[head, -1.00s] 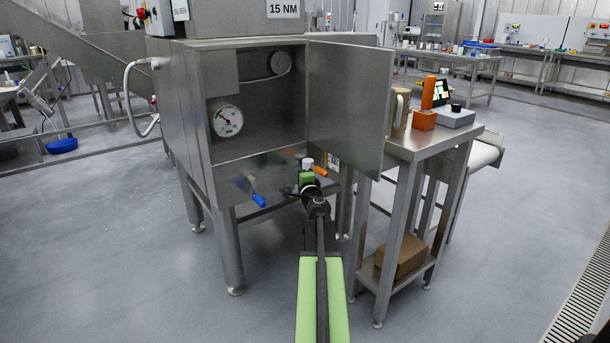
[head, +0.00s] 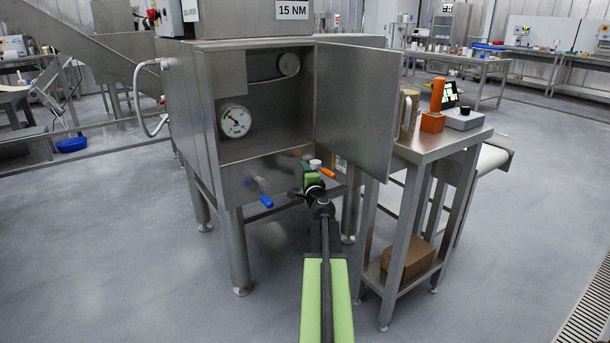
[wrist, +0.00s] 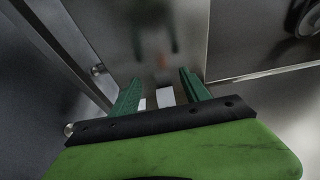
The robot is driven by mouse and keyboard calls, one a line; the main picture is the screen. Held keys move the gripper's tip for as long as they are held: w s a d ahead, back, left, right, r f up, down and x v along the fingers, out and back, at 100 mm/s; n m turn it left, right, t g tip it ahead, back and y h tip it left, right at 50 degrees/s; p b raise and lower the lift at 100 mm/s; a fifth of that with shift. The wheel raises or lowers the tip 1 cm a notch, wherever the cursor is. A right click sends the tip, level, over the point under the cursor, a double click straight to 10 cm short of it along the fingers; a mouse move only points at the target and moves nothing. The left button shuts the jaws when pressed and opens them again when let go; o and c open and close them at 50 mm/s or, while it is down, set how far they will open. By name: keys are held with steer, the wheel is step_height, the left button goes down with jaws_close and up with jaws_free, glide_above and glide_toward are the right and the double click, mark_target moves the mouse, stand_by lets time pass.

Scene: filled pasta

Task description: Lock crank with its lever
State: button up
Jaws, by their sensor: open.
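The crank's blue handle (head: 266,201) sticks out low on the front of the steel cabinet (head: 225,190), left of my gripper. An orange lever (head: 328,172) shows just right of my gripper, beside a small white cap (head: 315,163). My gripper (head: 309,176) is in front of the cabinet's lower panel and hides part of it. In the wrist view, its green fingers (wrist: 159,77) are spread. A white piece (wrist: 167,96) shows between them; I cannot tell whether they touch it. A blurred orange patch shows on the steel panel beyond.
The cabinet door (head: 353,110) stands open to the right above my arm. Inside is a round gauge (head: 236,121). A steel side table (head: 440,150) stands close on the right, carrying an orange block (head: 432,123) and a grey box. Open floor lies left.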

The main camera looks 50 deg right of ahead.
steer(key=v, duration=0.9)
stand_by(0.4)
